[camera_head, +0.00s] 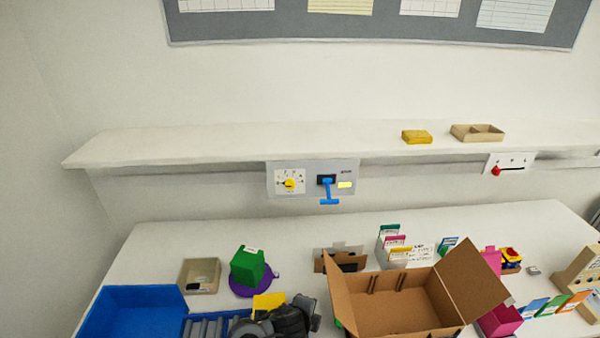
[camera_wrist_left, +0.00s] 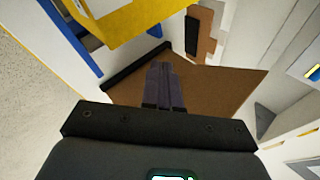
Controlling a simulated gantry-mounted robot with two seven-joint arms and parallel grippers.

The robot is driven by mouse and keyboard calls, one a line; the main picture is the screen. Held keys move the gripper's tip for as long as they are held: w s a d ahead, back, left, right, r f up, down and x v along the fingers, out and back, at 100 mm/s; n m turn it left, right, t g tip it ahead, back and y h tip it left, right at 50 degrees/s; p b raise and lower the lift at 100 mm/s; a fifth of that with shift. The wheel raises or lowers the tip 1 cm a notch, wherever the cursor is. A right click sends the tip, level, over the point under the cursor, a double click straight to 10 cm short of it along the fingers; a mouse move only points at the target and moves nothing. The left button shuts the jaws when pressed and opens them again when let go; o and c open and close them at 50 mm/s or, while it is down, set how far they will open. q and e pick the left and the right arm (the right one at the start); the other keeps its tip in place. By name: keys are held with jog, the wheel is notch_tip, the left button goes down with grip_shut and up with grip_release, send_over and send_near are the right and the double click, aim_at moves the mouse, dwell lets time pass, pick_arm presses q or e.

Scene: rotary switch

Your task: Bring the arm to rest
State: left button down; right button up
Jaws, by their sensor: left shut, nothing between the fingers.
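The rotary switch, a yellow knob (camera_head: 290,185) on a white dial, sits on a grey panel (camera_head: 310,164) below the wall shelf. A blue T-shaped handle (camera_head: 328,191) is on the same panel, to the right of the knob. My left gripper's two dark fingers (camera_wrist_left: 164,84) are together and empty in the left wrist view, in front of a brown surface (camera_wrist_left: 225,85). In the head view a dark grey shape low in the middle appears to be my left arm's end, well below the panel and away from the knob. My right gripper is not seen.
A blue bin (camera_head: 130,312), beige tray (camera_head: 200,277) and green block (camera_head: 247,265) are to the left. The shelf (camera_head: 230,143) juts out above the panel.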

pick_arm(q)
jog(key=s+a+f+n+g+y, duration=0.1)
jog(key=s+a+f+n+g, duration=0.1)
jog(key=s+a+n, duration=1.2)
jog(key=s+a+f+n+g+y, duration=0.2)
jog(key=s+a+n, duration=0.6)
jog(key=s, duration=1.1)
notch_tip(320, 180, up, 25)
jog(key=a+m+p, duration=0.1)
jog(key=p, duration=2.3)
jog(key=shift+a+m+p, duration=0.35)
jog(key=shift+a+m, duration=0.05)
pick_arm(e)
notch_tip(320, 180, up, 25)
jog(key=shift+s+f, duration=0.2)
